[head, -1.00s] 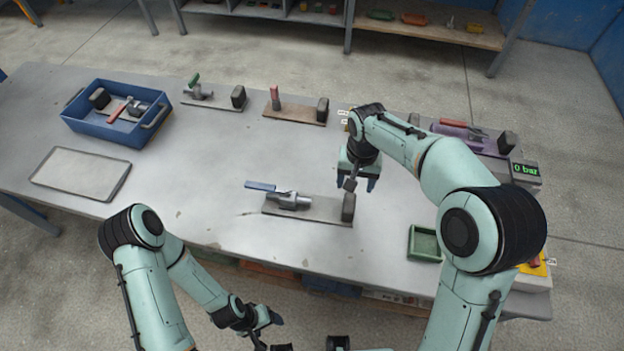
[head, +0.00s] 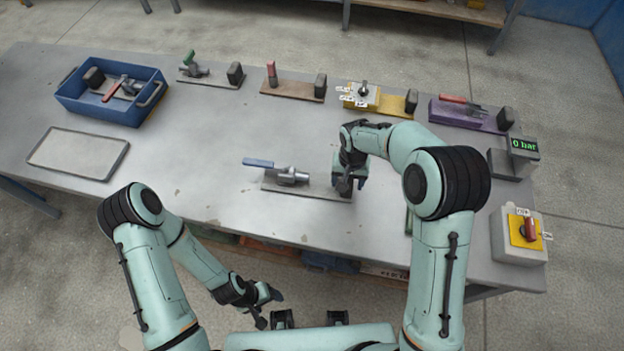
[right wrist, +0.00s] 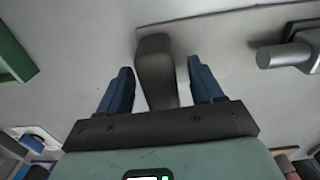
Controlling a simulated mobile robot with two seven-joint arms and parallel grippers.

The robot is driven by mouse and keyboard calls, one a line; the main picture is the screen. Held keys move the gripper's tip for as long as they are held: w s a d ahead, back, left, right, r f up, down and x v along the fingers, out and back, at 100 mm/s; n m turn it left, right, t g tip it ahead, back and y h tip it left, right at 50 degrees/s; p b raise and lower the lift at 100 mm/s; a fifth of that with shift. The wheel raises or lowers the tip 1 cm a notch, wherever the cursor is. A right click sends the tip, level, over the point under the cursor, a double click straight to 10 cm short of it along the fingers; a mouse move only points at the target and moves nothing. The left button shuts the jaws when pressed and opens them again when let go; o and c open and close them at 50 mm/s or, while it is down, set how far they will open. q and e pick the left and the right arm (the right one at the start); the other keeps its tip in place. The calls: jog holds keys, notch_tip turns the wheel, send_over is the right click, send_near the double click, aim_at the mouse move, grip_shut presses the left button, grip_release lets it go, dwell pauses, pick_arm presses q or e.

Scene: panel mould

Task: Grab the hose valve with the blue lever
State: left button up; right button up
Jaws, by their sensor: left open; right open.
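The hose valve with the blue lever (head: 259,163) lies on a grey plate (head: 290,188) at the middle of the table. Its metal body (head: 291,177) points right, and a dark upright block stands at the plate's right end. My right gripper (head: 346,192) is over that end, hiding the block in the head view. In the right wrist view the dark block (right wrist: 156,72) stands between the two blue fingers of the open right gripper (right wrist: 160,88), with gaps on both sides. My left gripper (head: 270,304) is open and empty, low in front of the table edge.
A blue crate (head: 75,104) holds a red-levered valve. A grey tray (head: 78,176) lies in front of it. Along the back stand a green-levered valve (head: 192,63), a red-handled one (head: 272,74), a yellow-plated switch (head: 363,94) and a purple-plated valve (head: 450,112). A pressure display (head: 523,146) stands right.

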jog(key=shift+f, duration=0.45)
jog(key=shift+c, duration=0.3)
grip_shut()
